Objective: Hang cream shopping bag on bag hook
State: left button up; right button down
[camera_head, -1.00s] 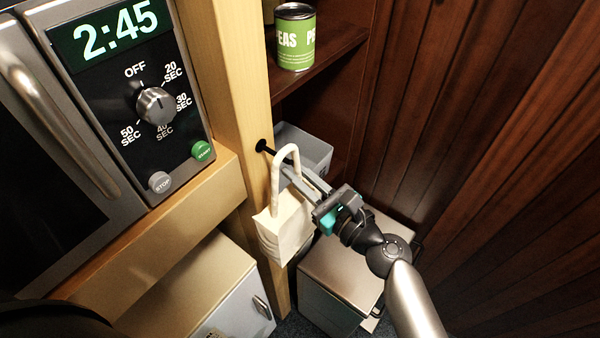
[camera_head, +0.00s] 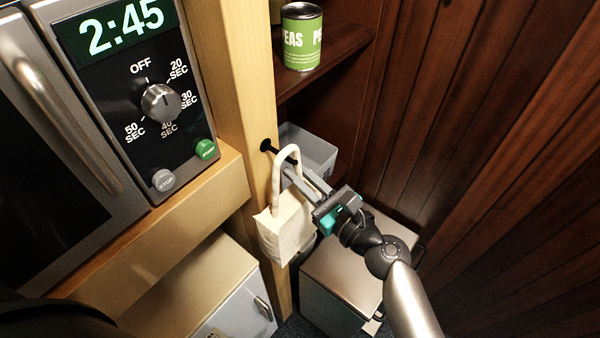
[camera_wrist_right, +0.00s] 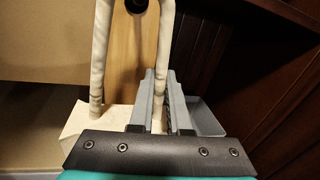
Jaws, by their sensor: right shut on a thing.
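The cream shopping bag (camera_head: 285,230) hangs upright by its handle (camera_head: 277,180) beside the wooden post. My right gripper (camera_head: 290,172) is shut on one strand of the handle, which also shows between the fingers in the right wrist view (camera_wrist_right: 159,92). The black bag hook (camera_head: 268,147) sticks out of the post at the height of the handle's top. In the right wrist view the hook (camera_wrist_right: 136,5) appears between the two handle strands at the top edge. I cannot tell whether it passes through the loop. My left gripper is out of view.
The post (camera_head: 245,90) stands beside a microwave (camera_head: 150,140) on the left. A shelf with a green can (camera_head: 301,45) is above right, a grey bin (camera_head: 315,150) behind the gripper. A metal box (camera_head: 340,275) stands below. Wood paneling (camera_head: 480,130) closes the right side.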

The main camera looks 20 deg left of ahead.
jog(key=shift+f, duration=0.1)
dwell(0.6)
jog(key=c, duration=0.8)
grip_release()
jog(key=shift+d, duration=0.1)
jog(key=b+v, duration=0.3)
jog(key=v, duration=1.2)
jog(key=shift+s, duration=0.1)
